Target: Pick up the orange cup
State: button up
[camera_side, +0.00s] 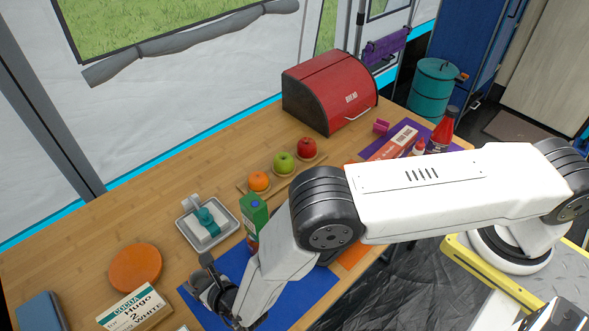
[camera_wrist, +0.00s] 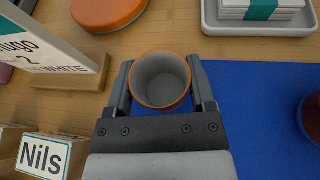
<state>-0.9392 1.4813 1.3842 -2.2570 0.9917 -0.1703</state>
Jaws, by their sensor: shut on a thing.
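The orange cup (camera_wrist: 161,78) shows from above in the wrist view, with an orange rim and a grey, empty inside. My gripper (camera_wrist: 162,66) has one finger on each side of it and is shut on it. The cup looks upright, at the left edge of a blue mat (camera_wrist: 250,110). I cannot tell whether its base touches the surface. In the side view my gripper (camera_side: 218,296) is low at the mat's left part, and my arm hides the cup.
A name sign (camera_side: 135,308) on a wooden block stands left of the gripper. A round orange lid-like disc (camera_side: 135,268) and a grey tray (camera_side: 187,229) lie behind. A green carton (camera_side: 254,215) stands near my arm. Fruit and a red bread bin (camera_side: 330,92) are farther back.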

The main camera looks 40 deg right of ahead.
jog(key=shift+r, duration=0.5)
jog(key=s+d+r, duration=0.8)
jog(key=s+r, duration=0.2)
jog(key=s, duration=0.1)
jog(key=shift+s+r, duration=0.25)
jog(key=shift+r, duration=0.05)
jog(key=shift+d+r, duration=0.1)
